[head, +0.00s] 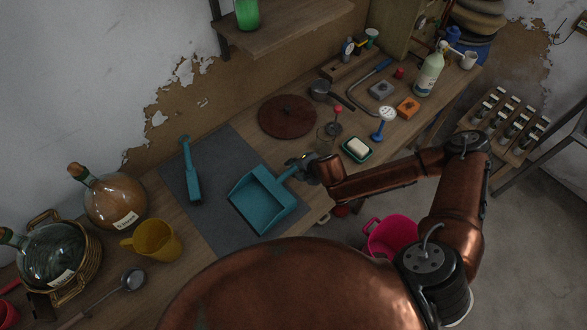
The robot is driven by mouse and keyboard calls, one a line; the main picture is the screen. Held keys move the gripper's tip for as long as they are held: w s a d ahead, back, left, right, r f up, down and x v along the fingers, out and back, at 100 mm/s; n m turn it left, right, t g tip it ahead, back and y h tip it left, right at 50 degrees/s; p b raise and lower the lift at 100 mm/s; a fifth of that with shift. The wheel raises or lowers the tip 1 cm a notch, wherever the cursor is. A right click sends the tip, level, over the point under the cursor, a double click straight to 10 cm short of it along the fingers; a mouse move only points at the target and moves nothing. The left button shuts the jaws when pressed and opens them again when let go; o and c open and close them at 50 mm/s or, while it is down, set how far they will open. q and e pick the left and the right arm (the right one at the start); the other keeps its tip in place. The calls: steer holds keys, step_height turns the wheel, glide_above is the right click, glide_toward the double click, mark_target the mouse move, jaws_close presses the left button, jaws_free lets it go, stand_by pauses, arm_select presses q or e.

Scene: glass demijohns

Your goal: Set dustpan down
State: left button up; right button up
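The teal dustpan (263,203) is over the right part of the dark grey mat (226,150) on the workbench, its pan toward the lower left and its handle toward the upper right. I cannot tell for sure whether its underside touches the mat. My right gripper (297,167) is at the handle end and looks shut on it; the fingers are small and partly hidden. A teal hand brush (191,172) lies on the left part of the mat, apart from the dustpan. My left gripper is not in view.
A yellow jug (155,241), an amber demijohn (113,200) and a basketed demijohn (50,257) stand left of the mat. A brown round lid (287,117) lies behind it. A soap dish (356,149) is right of my gripper. A pink bucket (391,238) is below the bench edge.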

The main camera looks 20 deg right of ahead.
steer(key=shift+o, duration=0.3)
steer(key=v, duration=1.2)
steer(key=shift+p, duration=0.45)
steer(key=shift+a, duration=0.1)
